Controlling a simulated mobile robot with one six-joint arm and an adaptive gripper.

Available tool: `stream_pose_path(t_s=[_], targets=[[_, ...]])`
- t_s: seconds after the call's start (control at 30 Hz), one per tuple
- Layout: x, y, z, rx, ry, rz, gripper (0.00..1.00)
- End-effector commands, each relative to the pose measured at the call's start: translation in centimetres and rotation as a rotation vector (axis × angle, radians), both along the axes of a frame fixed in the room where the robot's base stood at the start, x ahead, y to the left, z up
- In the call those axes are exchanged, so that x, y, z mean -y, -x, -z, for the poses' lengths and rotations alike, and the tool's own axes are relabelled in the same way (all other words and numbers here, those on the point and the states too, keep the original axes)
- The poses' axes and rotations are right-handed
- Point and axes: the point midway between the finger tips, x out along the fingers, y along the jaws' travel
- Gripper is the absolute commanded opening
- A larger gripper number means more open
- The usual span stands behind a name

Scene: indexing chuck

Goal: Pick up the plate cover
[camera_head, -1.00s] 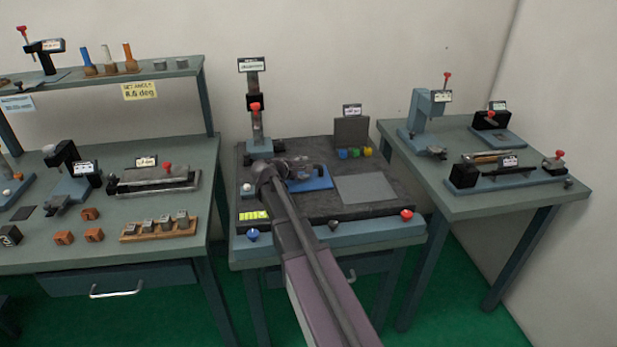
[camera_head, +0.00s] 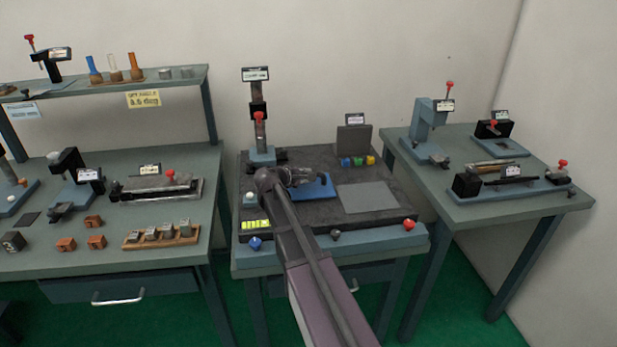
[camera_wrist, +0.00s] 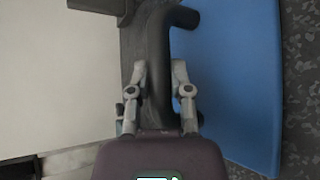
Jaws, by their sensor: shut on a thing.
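A blue panel (camera_head: 322,189), which looks like the plate cover, shows on the dark speckled plate on the middle bench. In the wrist view the blue panel (camera_wrist: 228,75) fills much of the right side. A dark bent bar like a handle (camera_wrist: 158,55) runs in front of its left edge. My gripper (camera_wrist: 157,75) is shut on this bar, one finger on each side. In the head view my gripper (camera_head: 302,176) is over the blue panel, and my arm hides part of it. I cannot tell whether the panel touches the plate beneath.
The dark speckled plate (camera_head: 332,212) carries a post stand (camera_head: 262,150) behind my gripper, a grey square (camera_head: 368,197) at right and small coloured knobs (camera_head: 358,161) by an upright block. Benches with fixtures stand left and right.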

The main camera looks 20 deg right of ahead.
Motion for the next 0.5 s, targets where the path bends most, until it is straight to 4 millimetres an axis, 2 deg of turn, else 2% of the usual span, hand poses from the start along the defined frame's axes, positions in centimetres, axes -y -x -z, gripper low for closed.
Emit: stream_pose_path(t_s=[0.43,0.5], targets=[[0.0,0.0,-3.9,0.0,0.002,-0.001,0.0],[-1.0,2.2,-3.5,0.0,0.002,-0.003,0.0]])
